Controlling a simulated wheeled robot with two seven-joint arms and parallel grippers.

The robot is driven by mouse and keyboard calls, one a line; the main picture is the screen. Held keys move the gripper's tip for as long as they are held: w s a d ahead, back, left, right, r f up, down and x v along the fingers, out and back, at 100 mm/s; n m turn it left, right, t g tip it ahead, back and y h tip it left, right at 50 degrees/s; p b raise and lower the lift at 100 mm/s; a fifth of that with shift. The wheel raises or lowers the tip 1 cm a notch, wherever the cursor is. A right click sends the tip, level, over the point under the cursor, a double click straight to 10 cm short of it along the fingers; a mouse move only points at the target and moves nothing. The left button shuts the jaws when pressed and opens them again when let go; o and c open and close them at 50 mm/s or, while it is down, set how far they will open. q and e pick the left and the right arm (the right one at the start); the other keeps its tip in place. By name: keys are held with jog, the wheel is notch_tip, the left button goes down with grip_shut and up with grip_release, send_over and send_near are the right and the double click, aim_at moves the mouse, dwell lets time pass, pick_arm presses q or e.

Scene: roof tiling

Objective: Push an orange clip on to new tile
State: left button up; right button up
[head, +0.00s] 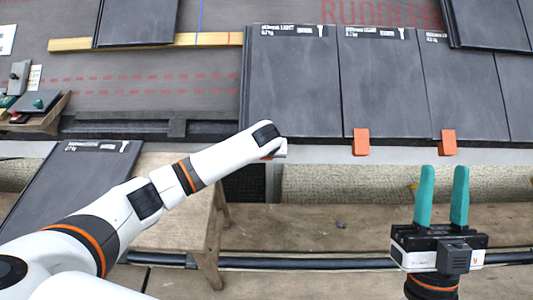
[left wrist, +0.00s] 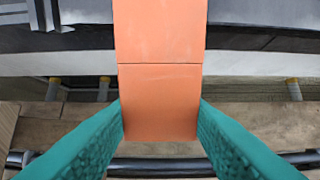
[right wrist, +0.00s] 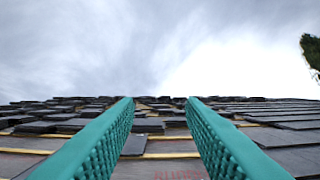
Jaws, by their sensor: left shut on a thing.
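My left gripper (left wrist: 160,125) is shut on an orange clip (left wrist: 160,95), with one green finger on each side. In the head view my left wrist hides most of it; only a sliver of orange (head: 267,156) shows at the lower edge of the leftmost tile (head: 290,85) in the laid row. I cannot tell how far the clip is seated on that tile. My right gripper (head: 441,195) is open and empty, below and right of the row; in the right wrist view its fingers (right wrist: 160,115) are apart, with roof and sky beyond.
Two fitted orange clips (head: 361,142) (head: 448,142) sit on the lower edges of tiles further right. A loose tile (head: 75,180) rests on a wooden bench at the left. A tool tray (head: 35,118) is at the far left. A yellow batten (head: 210,39) crosses the membrane above.

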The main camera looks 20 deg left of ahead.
pick_arm(q)
jog(key=shift+w+r, duration=0.2)
pick_arm(e)
jog(key=shift+w+f+g+h, duration=0.4)
jog(key=shift+a+f, duration=0.1)
pick_arm(q)
jog(key=shift+w+a+r, duration=0.15)
jog(key=shift+w+r, duration=0.05)
jog(key=shift+w, duration=0.1)
pick_arm(e)
jog(key=shift+w, duration=0.15)
dwell(0.6)
pick_arm(q)
jog(key=shift+w+a+r, duration=0.1)
jog(key=shift+w+r, duration=0.1)
jog(key=shift+w, duration=0.1)
pick_arm(e)
jog(key=shift+w+f+g, duration=0.15)
jog(key=shift+f+g, duration=0.15)
pick_arm(q)
jog(key=o, duration=1.5)
jog(key=shift+c, duration=0.2)
jog(key=shift+f, duration=0.1)
jog(key=shift+s+p, duration=0.1)
jog(key=shift+p, duration=0.2)
pick_arm(e)
jog(key=shift+r, duration=0.1)
